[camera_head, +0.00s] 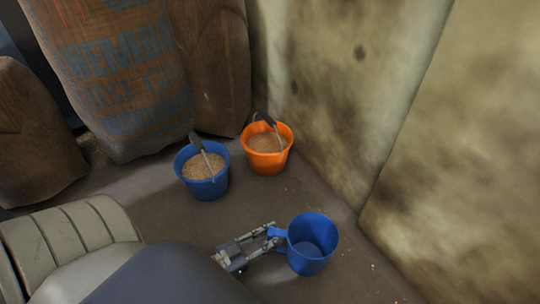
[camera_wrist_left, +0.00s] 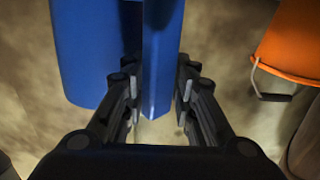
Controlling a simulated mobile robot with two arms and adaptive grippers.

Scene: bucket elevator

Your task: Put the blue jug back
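The blue jug (camera_head: 312,240) is at the lower middle of the head view, upright or nearly so, its open top facing me. Its handle is on the left side. My left gripper (camera_head: 268,238) reaches it from the left, one finger on each side of the handle. In the left wrist view the handle (camera_wrist_left: 160,60) lies between the two fingers, which look closed on it; the jug's body (camera_wrist_left: 90,50) is behind. I cannot tell whether the jug touches the floor. My right gripper is not in view.
A blue bucket (camera_head: 205,190) and an orange bucket (camera_head: 267,160), both with grain-like contents and raised handles, stand behind the jug. Sacks (camera_head: 115,80) line the back left. A stained wall (camera_head: 350,90) closes the right side. Some floor (camera_head: 345,285) is free around the jug.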

